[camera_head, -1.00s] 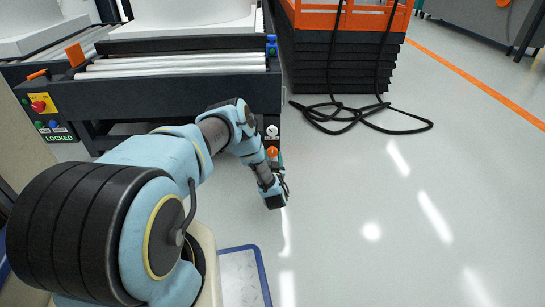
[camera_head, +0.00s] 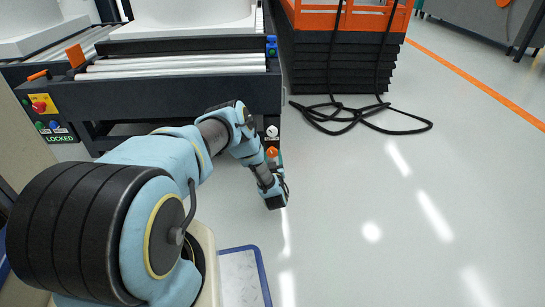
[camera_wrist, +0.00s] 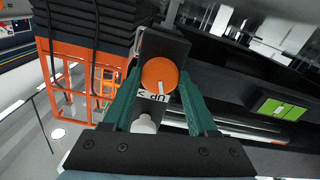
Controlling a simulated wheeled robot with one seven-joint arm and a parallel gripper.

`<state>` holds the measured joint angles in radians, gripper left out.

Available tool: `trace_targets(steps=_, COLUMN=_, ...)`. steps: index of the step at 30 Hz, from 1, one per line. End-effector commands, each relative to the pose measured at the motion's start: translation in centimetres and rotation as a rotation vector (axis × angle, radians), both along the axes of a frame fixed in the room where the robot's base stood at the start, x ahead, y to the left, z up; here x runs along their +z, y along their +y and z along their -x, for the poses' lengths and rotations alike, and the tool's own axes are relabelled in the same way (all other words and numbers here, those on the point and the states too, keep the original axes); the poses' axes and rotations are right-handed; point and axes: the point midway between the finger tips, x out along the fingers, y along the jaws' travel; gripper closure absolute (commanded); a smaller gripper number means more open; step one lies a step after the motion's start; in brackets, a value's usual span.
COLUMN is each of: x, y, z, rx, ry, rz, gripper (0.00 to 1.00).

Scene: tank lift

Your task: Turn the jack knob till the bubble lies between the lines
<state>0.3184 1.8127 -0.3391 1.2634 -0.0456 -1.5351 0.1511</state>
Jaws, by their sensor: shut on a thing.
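A white rounded part (camera_wrist: 143,123) lies close to the knob. The dark roller frame (camera_head: 180,88) carries a white tank (camera_head: 190,12). A black and orange stack (camera_head: 335,60) stands to the right, with a black cable (camera_head: 360,120) on the floor. The floor at right is clear.

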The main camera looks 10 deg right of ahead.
Motion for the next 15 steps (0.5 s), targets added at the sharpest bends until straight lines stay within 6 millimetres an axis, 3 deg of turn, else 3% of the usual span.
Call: trace_targets(steps=15, x=-0.02, y=0.01, z=0.04, rx=0.001, ry=0.092, rz=0.482, gripper=0.97)
